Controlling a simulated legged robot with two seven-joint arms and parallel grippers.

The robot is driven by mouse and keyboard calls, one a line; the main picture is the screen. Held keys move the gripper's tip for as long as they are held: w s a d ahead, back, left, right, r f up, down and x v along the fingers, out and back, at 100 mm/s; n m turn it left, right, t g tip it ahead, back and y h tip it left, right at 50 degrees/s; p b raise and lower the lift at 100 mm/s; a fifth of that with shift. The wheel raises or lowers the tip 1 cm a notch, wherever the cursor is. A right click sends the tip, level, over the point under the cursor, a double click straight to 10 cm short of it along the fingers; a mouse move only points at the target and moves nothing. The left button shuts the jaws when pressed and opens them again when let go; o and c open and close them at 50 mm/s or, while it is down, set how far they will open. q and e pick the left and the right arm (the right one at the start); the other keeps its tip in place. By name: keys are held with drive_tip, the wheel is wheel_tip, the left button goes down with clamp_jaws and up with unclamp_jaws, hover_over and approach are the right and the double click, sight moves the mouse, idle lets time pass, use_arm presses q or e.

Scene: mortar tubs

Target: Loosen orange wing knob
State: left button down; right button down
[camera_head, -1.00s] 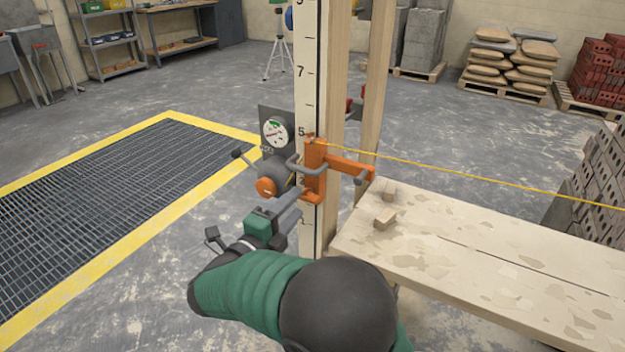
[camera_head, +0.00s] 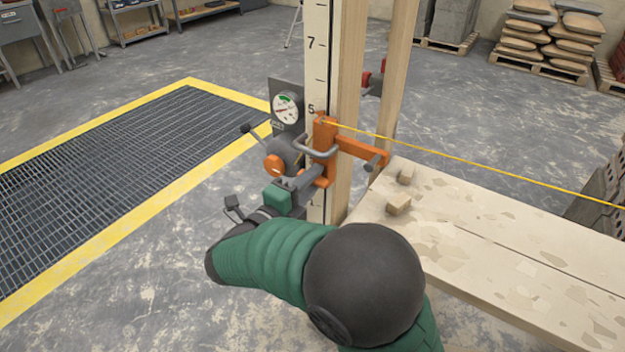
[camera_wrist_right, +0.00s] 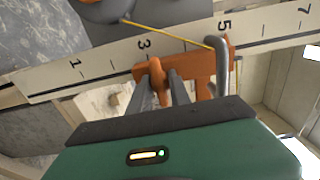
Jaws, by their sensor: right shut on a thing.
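The orange wing knob (camera_wrist_right: 156,78) sits between the two grey fingers of my right gripper (camera_wrist_right: 163,84) in the right wrist view. The fingers are shut on it. In the head view my right gripper (camera_head: 316,174) reaches the lower part of the orange clamp bracket (camera_head: 325,142), and the knob is mostly hidden there. The bracket is fixed on the numbered white pole (camera_head: 318,60) and has a grey curved handle (camera_head: 316,152). My left gripper is not in view.
A yellow string (camera_head: 470,163) runs from the bracket to the right. A plank bench (camera_head: 480,235) with small wooden blocks stands at right. A gauge (camera_head: 286,107) and a grey device with an orange cap (camera_head: 273,165) are just left of the pole. A floor grate (camera_head: 110,180) lies at left.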

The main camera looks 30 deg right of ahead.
drive_tip(key=shift+f, duration=0.1)
drive_tip(key=shift+n+p, duration=0.3)
drive_tip(key=shift+p, duration=0.3)
drive_tip(key=n+p, duration=0.4)
drive_tip(key=p, duration=0.2)
drive_tip(key=n+p, duration=0.5)
drive_tip(key=p, duration=0.1)
drive_tip(key=n+p, duration=0.5)
drive_tip(key=p, duration=0.2)
drive_tip(key=shift+a+r, duration=0.1)
drive_tip(key=shift+r, duration=0.2)
drive_tip(key=shift+w+n+p, duration=0.15)
drive_tip(key=shift+n+p, duration=1.2)
drive_tip(key=shift+n, duration=0.35)
drive_tip(key=c, duration=1.2)
unclamp_jaws()
drive_tip(key=shift+a, duration=0.1)
drive_tip(key=shift+c, duration=0.2)
drive_tip(key=shift+f, duration=0.1)
drive_tip(key=shift+f, duration=0.1)
